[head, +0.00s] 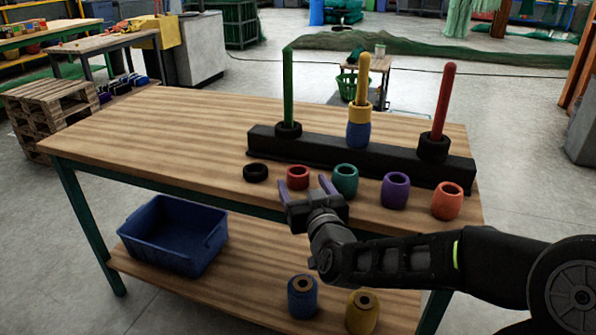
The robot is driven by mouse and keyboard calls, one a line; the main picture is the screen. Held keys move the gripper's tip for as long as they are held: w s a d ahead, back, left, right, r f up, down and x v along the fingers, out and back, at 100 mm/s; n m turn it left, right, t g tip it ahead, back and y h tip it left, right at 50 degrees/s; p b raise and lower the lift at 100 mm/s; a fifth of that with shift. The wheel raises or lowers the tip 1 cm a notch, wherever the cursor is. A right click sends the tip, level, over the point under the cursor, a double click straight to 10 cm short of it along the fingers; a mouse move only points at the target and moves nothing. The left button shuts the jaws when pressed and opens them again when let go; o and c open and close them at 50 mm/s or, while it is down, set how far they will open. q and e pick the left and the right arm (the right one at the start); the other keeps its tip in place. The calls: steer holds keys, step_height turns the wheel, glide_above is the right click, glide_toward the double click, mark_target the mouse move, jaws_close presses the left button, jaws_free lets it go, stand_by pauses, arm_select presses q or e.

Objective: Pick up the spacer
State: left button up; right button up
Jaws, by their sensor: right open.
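A low black ring (256,172), which looks like the spacer, lies flat on the wooden table at the left end of a row. A short red ring (297,177) is just right of it, then a teal barrel-shaped piece (345,180), a purple one (395,190) and an orange one (447,200). My right gripper (306,187) is open and empty at the table's front edge, its purple-tipped fingers pointing away toward the red ring. It is right of the black ring. I cannot tell its height above the table. My left gripper is out of view.
Behind the row, a black bar (315,155) carries a green peg (288,85), a yellow peg (362,75) with yellow and blue pieces, and a red peg (445,100). A blue bin (173,233) stands on the lower shelf. The table's left is clear.

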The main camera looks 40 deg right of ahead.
mark_target(301, 179)
steer(key=shift+w, duration=0.1)
steer(key=shift+w, duration=0.15)
steer(key=b+x, duration=0.1)
steer(key=x, duration=0.3)
steer(key=shift+w+d+b, duration=0.15)
steer(key=shift+b, duration=0.2)
steer(key=shift+w+d, duration=0.15)
steer(key=shift+w, duration=0.15)
steer(key=c, duration=1.4)
steer(key=shift+c, duration=0.2)
steer(key=shift+r, duration=0.15)
